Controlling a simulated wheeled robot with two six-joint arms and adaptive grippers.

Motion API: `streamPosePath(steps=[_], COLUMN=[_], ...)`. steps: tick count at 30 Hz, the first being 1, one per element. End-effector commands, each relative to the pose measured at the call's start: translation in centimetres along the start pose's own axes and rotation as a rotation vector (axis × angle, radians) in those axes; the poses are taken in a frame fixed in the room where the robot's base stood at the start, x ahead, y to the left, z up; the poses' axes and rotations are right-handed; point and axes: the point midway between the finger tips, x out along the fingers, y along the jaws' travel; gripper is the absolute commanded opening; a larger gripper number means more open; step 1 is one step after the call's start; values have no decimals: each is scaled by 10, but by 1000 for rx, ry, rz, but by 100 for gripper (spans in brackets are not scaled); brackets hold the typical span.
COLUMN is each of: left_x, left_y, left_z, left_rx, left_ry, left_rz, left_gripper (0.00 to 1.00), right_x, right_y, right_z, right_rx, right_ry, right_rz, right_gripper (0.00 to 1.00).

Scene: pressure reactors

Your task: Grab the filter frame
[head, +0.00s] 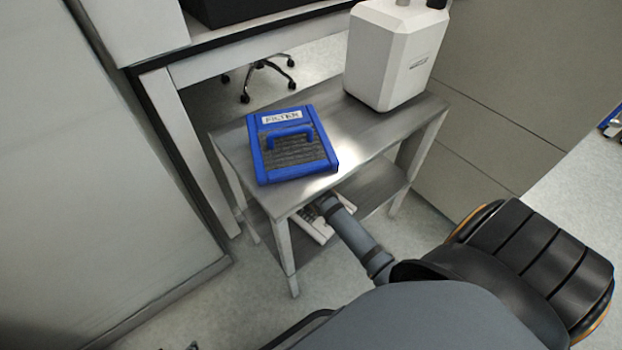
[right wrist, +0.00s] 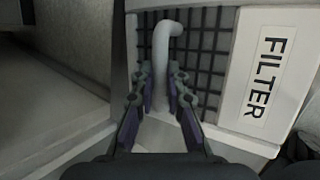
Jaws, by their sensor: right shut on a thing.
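A blue filter frame (head: 291,144) with a grey mesh, a blue handle and a FILTER label lies on top of the metal table. A second, white filter frame (head: 312,225) is on the lower shelf, partly hidden by the tabletop and my arm. My right gripper (head: 325,204) is at this white frame, under the table's front edge. In the right wrist view, the white frame (right wrist: 228,65) shows dark mesh and a FILTER label. There my right gripper (right wrist: 162,82) is shut on its pale handle (right wrist: 163,45). My left gripper is not in view.
The metal table (head: 352,132) overhangs the lower shelf (head: 375,190), and its legs stand near my right arm. A white device (head: 392,55) stands on the tabletop's far right. A large pale cabinet (head: 90,170) is at the left.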

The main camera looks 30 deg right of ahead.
Motion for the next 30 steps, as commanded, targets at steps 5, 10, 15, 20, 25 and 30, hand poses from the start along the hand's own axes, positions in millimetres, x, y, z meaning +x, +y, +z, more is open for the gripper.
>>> streamPosePath(steps=[5,10,15,20,25,30], left_x=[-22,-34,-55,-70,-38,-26], left_y=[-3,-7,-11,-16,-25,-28], left_z=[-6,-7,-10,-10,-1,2], left_rx=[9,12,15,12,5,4], left_ry=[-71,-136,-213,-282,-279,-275], left_rz=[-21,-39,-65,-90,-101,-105], left_gripper=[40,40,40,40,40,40], right_x=[-25,-42,-70,-95,-110,-116], right_y=[18,-17,-57,-97,-125,-136], right_z=[10,9,9,9,9,9], right_rx=[0,-1,-3,-3,-1,1], right_ry=[-1,-1,0,1,0,-1], right_rz=[4,-1,-2,-2,2,5], right_gripper=[0,0,0,0,0,0])
